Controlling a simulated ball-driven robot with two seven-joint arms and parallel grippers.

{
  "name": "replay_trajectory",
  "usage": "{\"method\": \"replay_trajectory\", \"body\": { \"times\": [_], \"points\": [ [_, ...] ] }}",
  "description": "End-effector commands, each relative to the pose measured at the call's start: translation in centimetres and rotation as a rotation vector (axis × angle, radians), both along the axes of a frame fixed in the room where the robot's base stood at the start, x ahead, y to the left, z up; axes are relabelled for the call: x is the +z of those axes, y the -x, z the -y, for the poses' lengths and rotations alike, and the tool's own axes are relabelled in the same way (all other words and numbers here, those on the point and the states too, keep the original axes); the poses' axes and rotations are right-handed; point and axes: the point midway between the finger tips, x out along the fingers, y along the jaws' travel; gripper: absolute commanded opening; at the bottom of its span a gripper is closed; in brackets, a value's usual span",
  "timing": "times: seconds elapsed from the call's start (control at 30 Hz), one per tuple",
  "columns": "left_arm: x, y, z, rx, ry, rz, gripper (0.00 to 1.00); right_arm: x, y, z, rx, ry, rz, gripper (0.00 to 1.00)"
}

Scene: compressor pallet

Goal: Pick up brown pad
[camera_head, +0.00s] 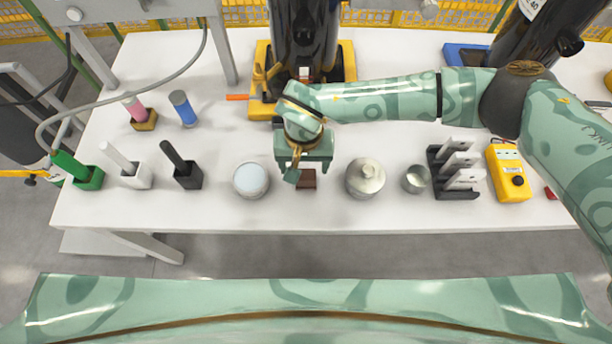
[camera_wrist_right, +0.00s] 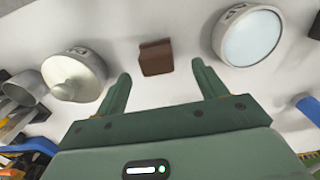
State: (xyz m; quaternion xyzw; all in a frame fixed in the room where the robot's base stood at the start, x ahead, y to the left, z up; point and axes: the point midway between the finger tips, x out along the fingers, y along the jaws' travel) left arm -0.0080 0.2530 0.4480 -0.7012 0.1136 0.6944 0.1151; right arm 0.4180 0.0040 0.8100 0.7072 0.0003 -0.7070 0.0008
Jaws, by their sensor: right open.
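The brown pad (camera_head: 307,179) is a small dark brown block on the white table, close to its front edge, between a round tin and a metal canister. In the head view my right gripper (camera_head: 296,174) hangs just over and beside it, and hides part of it. In the right wrist view the brown pad (camera_wrist_right: 156,57) lies beyond the fingertips, between their lines. My right gripper (camera_wrist_right: 160,82) is open with nothing between its fingers. My left gripper does not show.
A tin with a pale blue top (camera_head: 251,179) stands left of the pad. A lidded metal canister (camera_head: 365,178) and a small metal cup (camera_head: 415,179) stand right. A black rack (camera_head: 453,174) and yellow box (camera_head: 509,172) are farther right. A yellow-based black cylinder (camera_head: 303,45) stands behind.

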Motion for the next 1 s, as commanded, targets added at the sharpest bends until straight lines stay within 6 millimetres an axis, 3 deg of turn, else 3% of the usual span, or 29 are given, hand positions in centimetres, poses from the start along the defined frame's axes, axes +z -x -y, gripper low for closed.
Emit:
{"method": "replay_trajectory", "body": {
  "times": [0.3,0.6,0.8,1.0],
  "points": [
    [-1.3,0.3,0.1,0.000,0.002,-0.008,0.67,-4.7,0.3,0.4,-0.002,-0.001,-0.004,0.71],
    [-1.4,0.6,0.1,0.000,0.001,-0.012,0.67,-5.2,0.1,0.4,-0.001,-0.001,0.000,0.71],
    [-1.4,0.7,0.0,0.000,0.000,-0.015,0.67,-5.2,0.1,0.4,-0.001,-0.001,0.000,0.22],
    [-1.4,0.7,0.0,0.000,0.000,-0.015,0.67,-5.2,0.1,0.4,-0.001,-0.001,0.000,0.22]
  ]
}}
